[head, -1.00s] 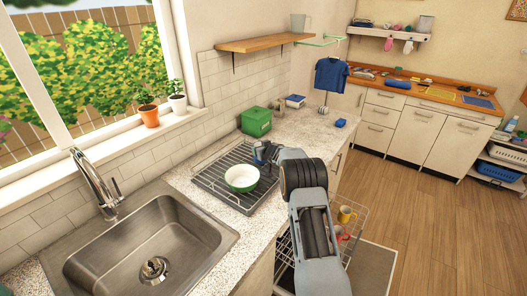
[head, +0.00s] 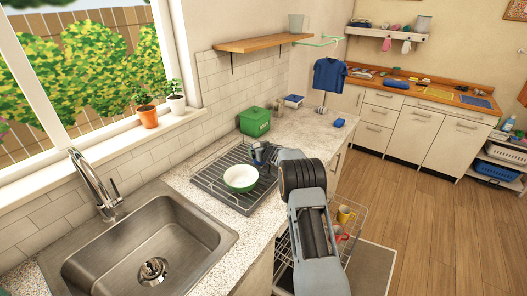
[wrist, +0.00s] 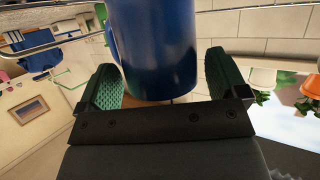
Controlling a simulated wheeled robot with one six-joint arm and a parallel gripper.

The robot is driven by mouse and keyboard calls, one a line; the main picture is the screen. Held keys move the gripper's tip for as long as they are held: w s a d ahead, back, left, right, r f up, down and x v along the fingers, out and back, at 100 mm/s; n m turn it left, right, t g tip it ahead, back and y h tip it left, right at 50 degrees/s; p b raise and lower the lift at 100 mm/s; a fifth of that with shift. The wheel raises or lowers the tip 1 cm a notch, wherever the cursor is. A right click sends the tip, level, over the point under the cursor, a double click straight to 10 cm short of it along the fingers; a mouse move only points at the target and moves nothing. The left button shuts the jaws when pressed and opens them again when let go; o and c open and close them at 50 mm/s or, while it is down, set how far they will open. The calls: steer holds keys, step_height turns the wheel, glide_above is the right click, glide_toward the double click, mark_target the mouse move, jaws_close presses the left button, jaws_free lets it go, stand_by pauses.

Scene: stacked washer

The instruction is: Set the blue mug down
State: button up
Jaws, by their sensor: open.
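The blue mug (wrist: 155,50) fills the upper middle of the wrist view, between the two green-padded fingers of my gripper (wrist: 163,85). The fingers stand apart, one on each side of the mug; a narrow gap shows on the right, and whether the left pad touches is unclear. In the head view my gripper (head: 268,152) is over the back right part of the dish rack (head: 205,184). Only a small dark blue part of the mug shows there, so its contact with the rack is hidden.
A green-and-white bowl (head: 240,178) sits in the rack just in front of the gripper. A green box (head: 255,122) stands behind. The sink (head: 140,245) is at the left. A pull-out basket with a yellow mug (head: 346,214) and a red mug (head: 341,234) is below the counter.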

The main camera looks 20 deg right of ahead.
steer(key=shift+s+r, duration=0.1)
steer(key=shift+r, duration=0.05)
steer(key=s+a+r+m+g+h+b, duration=0.1)
steer(key=s+a+r+h, duration=0.1)
steer(key=s+r, duration=0.75)
steer(key=s+a+r+m+g+h+b, duration=0.15)
steer(key=s+r, duration=0.25)
steer(key=s, duration=1)
steer(key=s+a+f+n+g+y, duration=0.1)
steer(key=s+a+g, duration=0.2)
steer(key=s, duration=0.9)
steer(key=s+a+f+g+y, duration=0.1)
steer(key=s+a+f+g, duration=0.1)
steer(key=s+a, duration=0.6)
steer(key=s+g, duration=0.1)
steer(key=s, duration=0.3)
steer(key=shift+n+y, duration=0.35)
steer(key=shift+s, duration=0.1)
steer(key=shift+c, duration=0.4)
